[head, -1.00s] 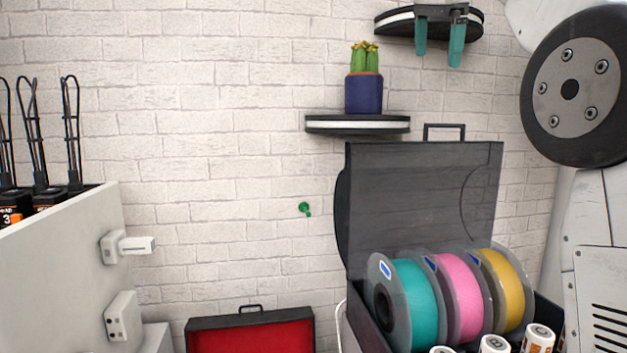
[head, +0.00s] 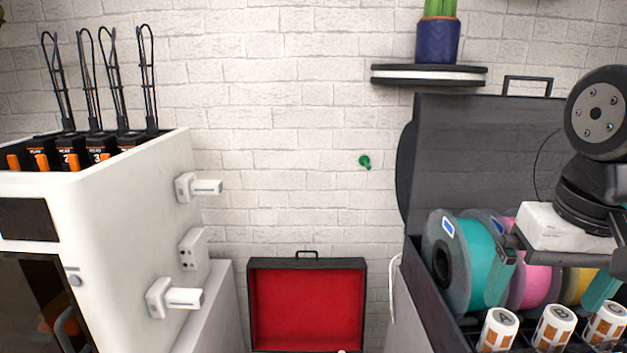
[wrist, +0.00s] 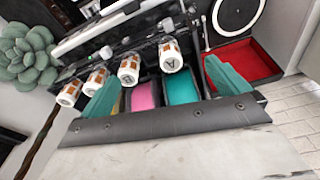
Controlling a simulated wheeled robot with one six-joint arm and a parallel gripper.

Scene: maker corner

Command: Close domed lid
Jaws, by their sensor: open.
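The dark see-through lid (head: 480,150) with a handle on top stands upright and open at the back of a black box at the right of the head view. Teal (head: 478,255), pink (head: 537,285) and yellow spools sit in the box in front of the lid. My gripper (head: 550,283) is open and empty, its teal fingers in front of the spools and apart from the lid's top edge. In the wrist view, the gripper (wrist: 165,88) spans the box's dark front edge (wrist: 165,122), with the pink and teal spools between its fingers. My arm hides the lid's right part.
Several white lettered cylinders (head: 498,330) line the box's front. A shelf (head: 428,75) with a potted cactus (head: 438,40) is above the lid's left side. An open red-lined case (head: 307,305) and a white printer (head: 130,230) stand left. A succulent (wrist: 27,55) shows in the wrist view.

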